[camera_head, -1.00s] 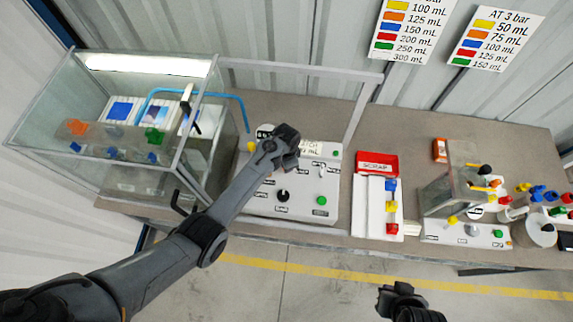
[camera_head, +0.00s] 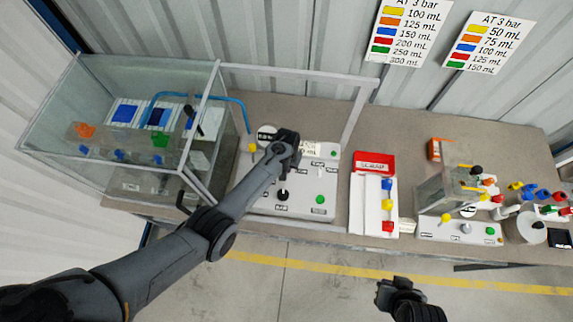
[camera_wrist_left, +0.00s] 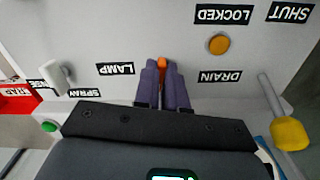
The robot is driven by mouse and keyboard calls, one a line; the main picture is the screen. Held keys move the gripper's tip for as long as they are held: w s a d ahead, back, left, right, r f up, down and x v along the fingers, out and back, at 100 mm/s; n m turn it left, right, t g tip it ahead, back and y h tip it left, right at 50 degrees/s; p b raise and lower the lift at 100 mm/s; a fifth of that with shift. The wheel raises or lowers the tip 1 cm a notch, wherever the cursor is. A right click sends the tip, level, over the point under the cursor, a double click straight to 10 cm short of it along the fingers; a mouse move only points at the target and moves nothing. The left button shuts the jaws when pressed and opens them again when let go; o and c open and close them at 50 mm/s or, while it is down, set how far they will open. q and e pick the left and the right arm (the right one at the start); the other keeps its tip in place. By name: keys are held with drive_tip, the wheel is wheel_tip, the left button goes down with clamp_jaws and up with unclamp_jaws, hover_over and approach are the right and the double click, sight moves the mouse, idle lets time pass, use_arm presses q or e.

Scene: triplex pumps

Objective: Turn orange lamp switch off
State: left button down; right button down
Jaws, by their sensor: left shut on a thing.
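The orange lamp switch (camera_wrist_left: 162,62) shows in the left wrist view beside the LAMP label (camera_wrist_left: 115,69) on the white control panel (camera_head: 322,181). My left gripper (camera_wrist_left: 162,75) is shut on it, with the orange tip between the two fingertips. In the head view my left gripper (camera_head: 280,150) is over the panel's upper part and hides the switch. The glass enclosure (camera_head: 70,105) to the left shows no bright lamp strip. My right gripper (camera_head: 392,292) hangs in front of the bench, and its fingers are too unclear to judge.
An orange round button (camera_wrist_left: 219,45) and a yellow-tipped lever (camera_wrist_left: 289,133) are right of the switch in the wrist view. A white toggle (camera_wrist_left: 57,77) is left. A red scrap tray (camera_head: 374,158) and a second pump station (camera_head: 455,231) are right of the panel.

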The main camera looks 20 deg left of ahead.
use_arm(q)
drive_tip(key=shift+n, duration=1.1)
drive_tip(key=c, duration=1.2)
unclamp_jaws()
drive_tip(key=shift+r+p, duration=0.35)
drive_tip(key=shift+r, duration=0.1)
wheel_tip(320, 180, up, 10)
drive_tip(key=shift+p, duration=0.4)
